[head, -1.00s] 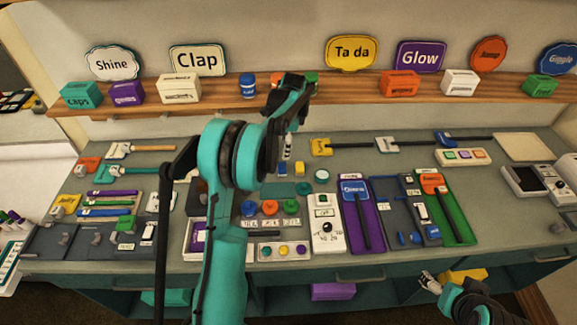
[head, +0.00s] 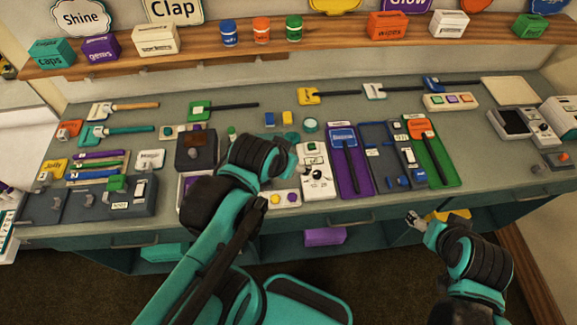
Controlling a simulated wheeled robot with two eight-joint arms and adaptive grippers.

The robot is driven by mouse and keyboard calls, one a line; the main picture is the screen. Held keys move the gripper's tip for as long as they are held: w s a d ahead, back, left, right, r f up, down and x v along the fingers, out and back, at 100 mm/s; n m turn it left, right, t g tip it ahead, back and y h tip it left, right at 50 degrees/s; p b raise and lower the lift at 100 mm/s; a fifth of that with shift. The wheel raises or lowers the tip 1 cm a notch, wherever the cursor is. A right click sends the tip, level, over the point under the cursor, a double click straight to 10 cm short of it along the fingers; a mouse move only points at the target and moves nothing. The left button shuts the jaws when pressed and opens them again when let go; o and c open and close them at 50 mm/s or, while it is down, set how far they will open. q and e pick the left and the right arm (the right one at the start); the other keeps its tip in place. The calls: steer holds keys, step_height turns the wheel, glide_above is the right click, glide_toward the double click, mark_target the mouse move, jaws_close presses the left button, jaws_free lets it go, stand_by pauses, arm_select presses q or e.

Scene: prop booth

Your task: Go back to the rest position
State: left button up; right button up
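My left arm comes in from the lower left, and its wrist is over the middle of the workbench (head: 420,90). My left gripper (head: 296,156) is mostly hidden behind that wrist, beside the white dial box (head: 316,185); its fingers do not show clearly. My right gripper (head: 415,220) is low at the right, just in front of the bench's front edge, apart from the things on the bench. Its fingertips are small, and nothing shows between them.
A wooden shelf (head: 340,38) at the back holds colored boxes and three jars (head: 261,30). A purple tray (head: 350,180) and a green tray (head: 434,165) lie right of my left wrist. Grey trays (head: 75,205) stand at the front left. Drawer handles line the bench front.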

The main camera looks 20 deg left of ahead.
arm_select(q)
steer(key=shift+s+d+f+n, duration=0.25)
steer(key=shift+s+f+n, duration=0.05)
steer(key=shift+s+f, duration=0.25)
step_height(320, 180, down, 7)
steer(key=b, duration=0.7)
steer(key=shift+f+b, duration=0.2)
steer(key=shift+b, duration=0.1)
